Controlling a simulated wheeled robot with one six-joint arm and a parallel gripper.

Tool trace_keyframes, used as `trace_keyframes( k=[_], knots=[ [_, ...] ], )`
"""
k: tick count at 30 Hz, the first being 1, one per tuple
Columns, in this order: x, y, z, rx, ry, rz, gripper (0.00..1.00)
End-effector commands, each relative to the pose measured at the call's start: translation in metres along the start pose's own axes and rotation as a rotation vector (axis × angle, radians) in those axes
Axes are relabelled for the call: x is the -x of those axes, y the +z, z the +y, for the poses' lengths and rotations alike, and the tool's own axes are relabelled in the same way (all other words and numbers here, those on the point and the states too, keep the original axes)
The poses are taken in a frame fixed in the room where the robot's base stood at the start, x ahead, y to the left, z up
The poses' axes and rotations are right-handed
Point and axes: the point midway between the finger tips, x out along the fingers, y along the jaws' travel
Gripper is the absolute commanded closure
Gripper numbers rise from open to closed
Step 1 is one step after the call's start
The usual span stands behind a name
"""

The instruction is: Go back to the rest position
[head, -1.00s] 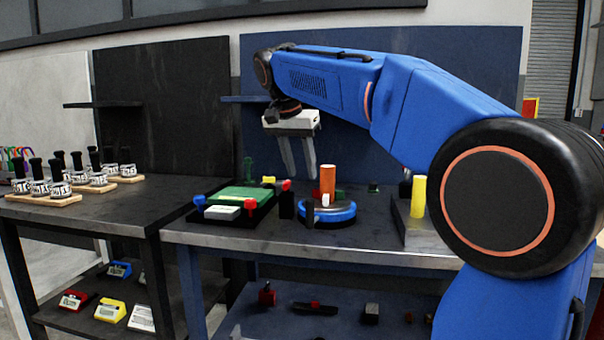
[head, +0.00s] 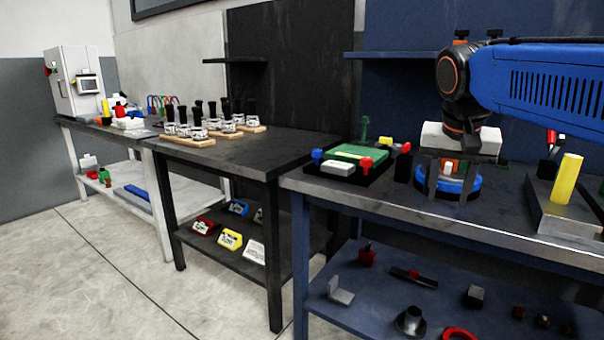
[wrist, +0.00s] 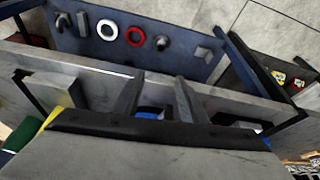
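My gripper (head: 456,170) hangs fingers down over the blue bench in the head view, in front of the round blue turntable (head: 470,187). Its two fingers stand apart, and I see nothing held between them. In the wrist view the fingers (wrist: 158,80) are also apart, with the bench edge and part of the blue turntable (wrist: 150,113) beyond them. A white peg and an orange part (head: 460,163) on the turntable show partly behind my gripper. My blue arm reaches in from the right.
A green board fixture with red and blue knobs (head: 358,155) lies left of the turntable. A yellow cylinder (head: 566,178) stands on a grey block (head: 565,215) at right. The lower shelf (head: 375,312) holds loose parts. Open floor (head: 90,270) lies at left.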

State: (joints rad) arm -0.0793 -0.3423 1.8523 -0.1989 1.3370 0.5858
Motion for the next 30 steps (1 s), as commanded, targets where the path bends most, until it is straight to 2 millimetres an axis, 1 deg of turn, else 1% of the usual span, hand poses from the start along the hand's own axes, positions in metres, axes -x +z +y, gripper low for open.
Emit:
trace_keyframes(
  k=[1,8,9,11,12,15,18,21,24,30],
  knots=[
    [-0.009,0.02,0.009,0.035,-0.014,0.0,0.61],
    [-0.056,0.102,0.036,0.201,-0.085,0.009,0.61],
    [-0.065,0.117,0.04,0.228,-0.097,0.01,0.61],
    [-0.08,0.139,0.047,0.27,-0.114,0.017,0.61],
    [-0.089,0.153,0.051,0.295,-0.126,0.021,0.61],
    [-0.113,0.187,0.06,0.354,-0.15,0.034,0.61],
    [-0.133,0.214,0.067,0.403,-0.169,0.045,0.61],
    [-0.147,0.233,0.071,0.433,-0.182,0.053,0.61],
    [-0.155,0.242,0.073,0.45,-0.188,0.06,0.61],
    [-0.157,0.245,0.074,0.457,-0.19,0.061,0.61]
  ],
)
